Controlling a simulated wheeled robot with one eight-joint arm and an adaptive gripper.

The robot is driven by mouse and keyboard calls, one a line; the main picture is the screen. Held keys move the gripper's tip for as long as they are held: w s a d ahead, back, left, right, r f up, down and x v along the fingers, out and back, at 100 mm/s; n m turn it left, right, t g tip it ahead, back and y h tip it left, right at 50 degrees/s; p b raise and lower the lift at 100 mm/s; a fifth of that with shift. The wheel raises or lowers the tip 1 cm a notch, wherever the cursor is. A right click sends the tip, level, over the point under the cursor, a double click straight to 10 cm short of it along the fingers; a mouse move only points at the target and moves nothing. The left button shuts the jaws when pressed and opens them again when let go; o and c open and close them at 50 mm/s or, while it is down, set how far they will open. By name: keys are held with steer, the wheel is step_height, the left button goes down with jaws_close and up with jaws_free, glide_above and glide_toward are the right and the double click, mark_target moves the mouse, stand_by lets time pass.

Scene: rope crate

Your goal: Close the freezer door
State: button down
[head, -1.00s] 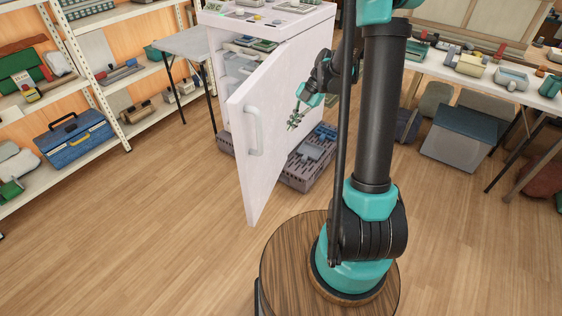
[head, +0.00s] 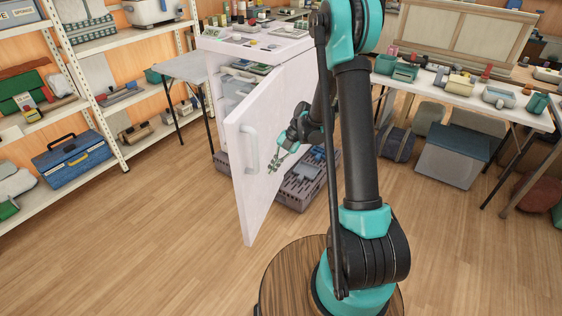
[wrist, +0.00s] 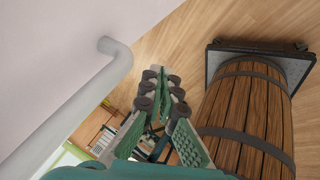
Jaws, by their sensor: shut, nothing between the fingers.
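The white freezer (head: 262,46) stands in the middle of the head view. Its door (head: 246,205) is swung wide open toward me, with its outer face to the right. A pale vertical handle (head: 250,150) is near the door's free edge. My gripper (head: 272,166) is shut and empty, in front of the outer face and to the right of the handle. In the wrist view the door (wrist: 50,40) and handle (wrist: 105,75) lie left of my gripper (wrist: 160,80). I see a gap beside the handle; contact with the door face cannot be told.
A blue toolbox (head: 72,156) rests on the left shelves. A cluttered table (head: 470,100) and a grey bin (head: 452,155) are at the right. The floor left of the door is clear.

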steer(key=shift+w+a+f, duration=0.1)
steer(key=shift+w+a, duration=0.1)
steer(key=shift+a, duration=0.45)
steer(key=shift+w+a+f, duration=0.1)
steer(key=shift+w+a, duration=0.05)
steer(key=shift+a, duration=0.45)
